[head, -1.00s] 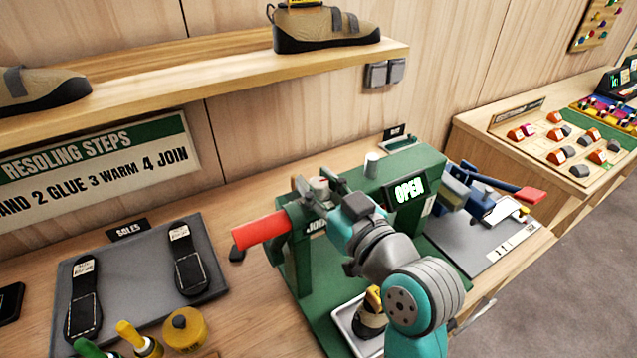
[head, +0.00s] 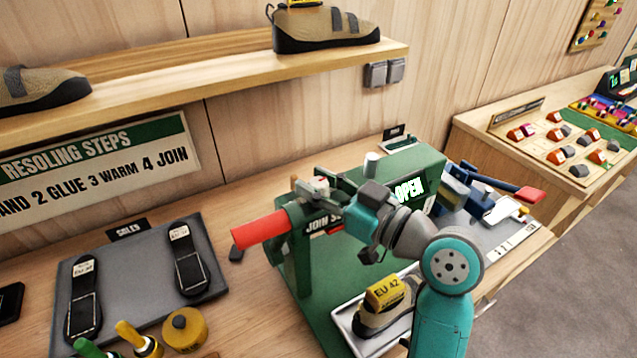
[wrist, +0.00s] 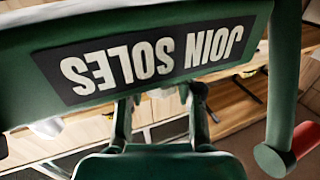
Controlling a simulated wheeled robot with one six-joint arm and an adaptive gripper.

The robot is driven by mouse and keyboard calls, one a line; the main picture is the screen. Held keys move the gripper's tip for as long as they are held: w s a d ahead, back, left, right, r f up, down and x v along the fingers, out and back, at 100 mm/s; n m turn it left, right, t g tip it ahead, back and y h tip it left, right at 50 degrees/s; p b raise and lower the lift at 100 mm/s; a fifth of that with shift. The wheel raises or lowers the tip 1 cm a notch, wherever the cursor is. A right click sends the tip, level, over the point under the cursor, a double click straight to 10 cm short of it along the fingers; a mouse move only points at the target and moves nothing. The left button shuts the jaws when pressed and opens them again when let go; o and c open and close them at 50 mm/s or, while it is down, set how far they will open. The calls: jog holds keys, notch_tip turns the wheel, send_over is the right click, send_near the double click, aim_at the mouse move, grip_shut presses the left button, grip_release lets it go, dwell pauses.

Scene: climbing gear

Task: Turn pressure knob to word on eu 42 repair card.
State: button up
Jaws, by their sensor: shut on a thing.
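The green press (head: 432,165) stands on the bench, with a lit "OPEN" display and a red-handled lever (head: 262,230). A small pale knob with a red mark (head: 319,183) is at its upper left. My gripper (head: 318,190) is shut on this knob; its fingers partly hide it, and any scale is unreadable. The wrist view shows the upside-down "JOIN SOLES" sign (wrist: 155,60) on the press close up. A shoe (head: 385,318) with a yellow "EU 42" tag (head: 386,292) sits in the tray under the press. No card word is readable.
A silver cylinder (head: 372,165) stands on the press top. A blue clamp-like device (head: 465,190) is at right. A shelf with shoes (head: 325,28) hangs above.

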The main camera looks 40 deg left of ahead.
jog(key=o, duration=1.2)
jog(key=shift+c, duration=0.2)
jog(key=shift+d, duration=0.1)
jog(key=d, duration=1.1)
jog(key=shift+s+d, duration=0.15)
jog(key=shift+d, duration=0.25)
